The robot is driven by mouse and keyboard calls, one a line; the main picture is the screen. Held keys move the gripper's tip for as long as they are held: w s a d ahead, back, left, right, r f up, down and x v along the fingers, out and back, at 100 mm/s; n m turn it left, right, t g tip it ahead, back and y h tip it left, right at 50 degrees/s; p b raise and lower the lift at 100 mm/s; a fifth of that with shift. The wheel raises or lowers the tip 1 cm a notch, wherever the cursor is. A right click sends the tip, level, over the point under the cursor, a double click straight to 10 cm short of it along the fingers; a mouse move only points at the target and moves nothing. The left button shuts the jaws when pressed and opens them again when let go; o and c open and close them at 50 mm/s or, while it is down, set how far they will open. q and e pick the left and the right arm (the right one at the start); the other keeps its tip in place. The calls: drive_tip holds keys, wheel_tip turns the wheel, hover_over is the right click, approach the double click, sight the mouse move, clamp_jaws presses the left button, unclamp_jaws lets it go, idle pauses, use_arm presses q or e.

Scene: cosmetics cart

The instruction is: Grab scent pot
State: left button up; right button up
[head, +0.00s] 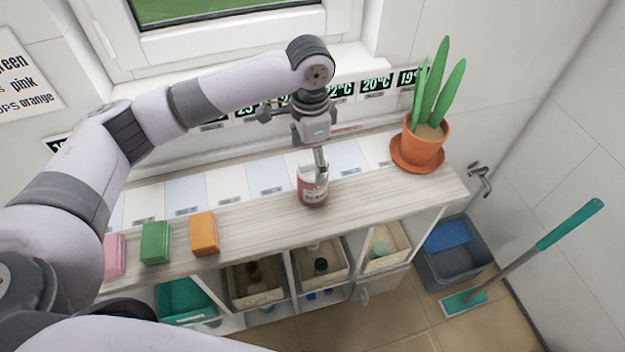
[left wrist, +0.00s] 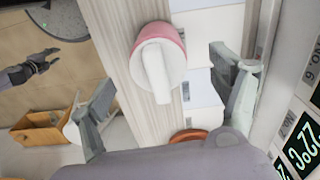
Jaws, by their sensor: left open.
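The scent pot is taken to be the small jar (head: 313,190) with a red-pink and white label, standing upright on the wooden shelf top (head: 255,222). In the left wrist view the pot (left wrist: 172,40) shows from above, with a pink rim and a white part sticking up toward the camera. My left gripper (head: 318,160) points down right above and at the jar. In the left wrist view my left gripper (left wrist: 162,80) is open, one finger on either side of the pot with gaps between. A dark grey gripper (left wrist: 38,65), probably my right, shows at that view's left edge; its jaw is unclear.
Orange (head: 205,233), green (head: 156,243) and pink (head: 114,256) blocks stand on the shelf's left part. A potted plant (head: 423,140) stands at the right end, near the wall. Bins (head: 255,285) fill the shelves below. A mop (head: 520,260) and grey bucket (head: 455,265) are at right.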

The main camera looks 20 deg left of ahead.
sight(312, 172)
use_arm(q)
drive_tip(key=shift+s+f, duration=0.1)
drive_tip(key=shift+f, duration=0.2)
drive_tip(key=f, duration=0.2)
drive_tip(key=f+p, duration=0.1)
drive_tip(key=shift+d+f+p, duration=0.2)
drive_tip(key=shift+f+p, duration=0.1)
drive_tip(key=shift+f, duration=0.55)
drive_tip(key=c, duration=0.5)
drive_tip(key=shift+r, duration=0.1)
drive_tip(key=c, duration=1.2)
use_arm(e)
drive_tip(key=shift+s+r, duration=0.75)
drive_tip(key=shift+r, duration=0.05)
